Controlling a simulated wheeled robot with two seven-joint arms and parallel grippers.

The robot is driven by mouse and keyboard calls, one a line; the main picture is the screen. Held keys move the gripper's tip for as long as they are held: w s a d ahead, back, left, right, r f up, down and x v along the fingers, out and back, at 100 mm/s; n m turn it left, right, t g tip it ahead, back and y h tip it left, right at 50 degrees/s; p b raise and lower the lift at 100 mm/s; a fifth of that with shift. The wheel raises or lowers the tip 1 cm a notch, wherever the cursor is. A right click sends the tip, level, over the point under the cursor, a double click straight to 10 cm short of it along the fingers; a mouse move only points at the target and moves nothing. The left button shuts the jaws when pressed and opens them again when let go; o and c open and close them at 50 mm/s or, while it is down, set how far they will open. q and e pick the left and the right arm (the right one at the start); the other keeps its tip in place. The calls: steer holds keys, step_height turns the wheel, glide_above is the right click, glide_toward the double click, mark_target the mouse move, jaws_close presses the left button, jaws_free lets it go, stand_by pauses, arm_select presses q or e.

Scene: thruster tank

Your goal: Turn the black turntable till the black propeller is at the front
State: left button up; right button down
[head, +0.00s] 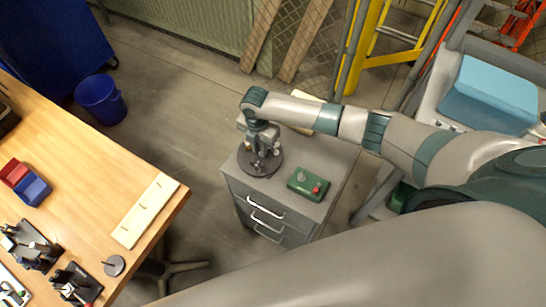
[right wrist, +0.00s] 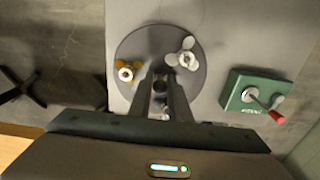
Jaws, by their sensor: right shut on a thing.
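The black turntable (head: 258,170) lies on top of a grey drawer cabinet, and its dark disc (right wrist: 130,45) fills the middle of the right wrist view. A brass-coloured propeller (right wrist: 124,72) sits at the disc's left and a pale silver propeller (right wrist: 187,56) at its upper right. I cannot make out the black propeller; my fingers cover part of the disc. My right gripper (head: 262,155) points down over the turntable. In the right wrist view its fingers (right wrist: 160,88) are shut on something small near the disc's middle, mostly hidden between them. My left gripper is out of view.
A green control box (head: 308,183) with a red knob stands on the cabinet (head: 290,212), right of the turntable. A wooden workbench (head: 85,170) with small bins and fixtures is at the left.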

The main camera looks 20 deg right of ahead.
steer(key=shift+r+m+p, duration=0.1)
steer(key=shift+m+p, duration=1)
steer(key=shift+m, duration=1)
steer(key=shift+p, duration=0.35)
steer(key=shift+m, duration=1.4)
steer(key=m, duration=0.3)
steer(key=c, duration=1.7)
jaws_free()
